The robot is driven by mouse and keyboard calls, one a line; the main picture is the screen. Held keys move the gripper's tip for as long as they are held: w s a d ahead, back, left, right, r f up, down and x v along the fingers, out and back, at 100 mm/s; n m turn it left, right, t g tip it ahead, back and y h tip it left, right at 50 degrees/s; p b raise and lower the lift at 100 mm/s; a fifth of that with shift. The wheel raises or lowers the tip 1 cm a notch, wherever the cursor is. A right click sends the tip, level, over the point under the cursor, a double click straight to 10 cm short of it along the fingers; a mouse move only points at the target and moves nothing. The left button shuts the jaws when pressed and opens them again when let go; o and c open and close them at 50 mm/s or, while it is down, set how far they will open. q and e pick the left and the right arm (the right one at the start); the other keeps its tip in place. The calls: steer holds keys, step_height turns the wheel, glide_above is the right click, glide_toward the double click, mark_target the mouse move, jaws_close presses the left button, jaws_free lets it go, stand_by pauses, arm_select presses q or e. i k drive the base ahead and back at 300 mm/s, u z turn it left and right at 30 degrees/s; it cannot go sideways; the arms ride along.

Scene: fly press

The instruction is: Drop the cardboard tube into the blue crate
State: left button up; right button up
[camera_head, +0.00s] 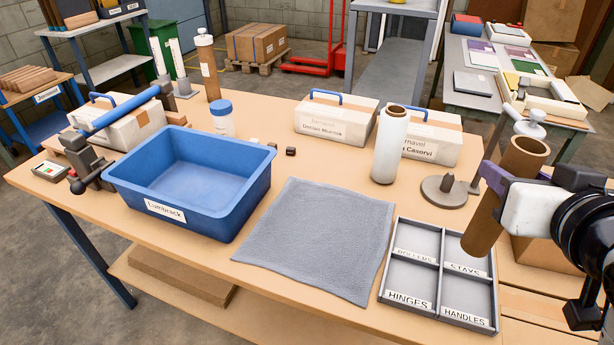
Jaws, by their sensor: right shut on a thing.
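The brown cardboard tube (492,222) is in the right part of the head view, upright and slightly tilted, with its open top end showing. My right gripper (497,190) is shut on the tube and holds it beside the compartment tray, at the table's right side. Whether the tube's lower end touches anything is hard to tell. The blue crate (234,208) stands on the left half of the table, labelled on its front, and looks empty. The tube is well to the right of the crate. My left gripper is not in view.
A grey cloth (318,237) lies between the crate and the grey compartment tray (436,261). A white roll (388,148), a round metal stand (446,190) and labelled boxes (333,119) stand behind. A white jar (222,120) is behind the crate; a blue-handled press (88,160) is left.

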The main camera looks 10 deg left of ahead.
mark_target(206, 196)
steer(key=z, duration=2.7)
steer(key=k, duration=2.25)
steer(key=u, duration=2.3)
steer(key=i, duration=1)
